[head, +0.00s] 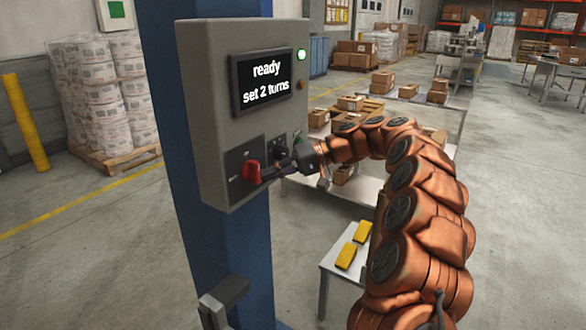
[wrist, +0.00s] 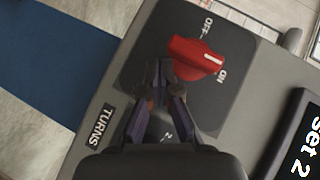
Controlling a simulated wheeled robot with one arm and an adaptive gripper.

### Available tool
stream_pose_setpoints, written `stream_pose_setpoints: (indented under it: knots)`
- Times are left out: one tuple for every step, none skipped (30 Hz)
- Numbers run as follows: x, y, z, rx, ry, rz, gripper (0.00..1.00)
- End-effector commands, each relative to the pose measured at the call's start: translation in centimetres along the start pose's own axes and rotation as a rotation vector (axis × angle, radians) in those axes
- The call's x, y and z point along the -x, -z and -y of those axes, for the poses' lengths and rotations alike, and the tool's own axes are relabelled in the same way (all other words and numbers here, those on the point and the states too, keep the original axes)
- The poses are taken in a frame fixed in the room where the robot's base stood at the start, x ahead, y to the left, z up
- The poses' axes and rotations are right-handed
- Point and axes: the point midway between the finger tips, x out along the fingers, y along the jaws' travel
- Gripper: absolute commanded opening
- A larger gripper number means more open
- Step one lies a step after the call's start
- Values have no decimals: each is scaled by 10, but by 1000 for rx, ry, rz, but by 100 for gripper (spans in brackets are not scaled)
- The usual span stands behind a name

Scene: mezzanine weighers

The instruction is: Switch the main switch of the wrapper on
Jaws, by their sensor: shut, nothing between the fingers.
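The wrapper's grey control box (head: 215,110) hangs on a blue column. Its red main switch (head: 250,173) is at the lower left of the front. In the wrist view the red switch (wrist: 193,56) has a white mark at its end toward the ON label, away from OFF. My gripper (head: 272,171) is in front of the panel, just right of the red switch. In the wrist view my gripper (wrist: 160,88) is shut and empty, with its fingertips close beside the switch; I cannot tell whether they touch. The screen (head: 268,80) reads "ready, set 2 turns".
A green lamp (head: 301,55) is lit at the box's upper right. A dark turns knob (head: 279,149) sits right of the red switch, partly behind my gripper. A small table (head: 337,262) with yellow blocks stands below. Tables with cartons stand behind; open floor lies left.

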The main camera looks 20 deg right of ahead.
Motion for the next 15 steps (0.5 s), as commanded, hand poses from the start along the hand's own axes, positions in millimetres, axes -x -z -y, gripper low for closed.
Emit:
stream_pose_setpoints:
  knots:
    - [2,3,-1,0,-1,0,0]
    - [4,4,-2,0,-1,0,0]
    - [6,6,-3,0,-1,2,0]
    - [7,7,-5,-1,-1,3,0]
    - [9,8,-7,-2,-1,4,0]
    - [11,10,-8,-3,0,3,0]
    - [13,12,-9,-2,0,3,0]
    - [15,14,-10,-1,-1,2,0]
    - [18,15,-11,0,-2,1,0]
    - [20,16,-12,0,-2,2,0]
    - [22,17,-15,-1,-1,2,0]
    - [28,15,-19,-1,0,1,0]
    - [32,15,-21,-2,0,0,0]
    - [36,15,-22,-2,-1,-2,0]
    - [42,15,-24,-2,-3,-4,0]
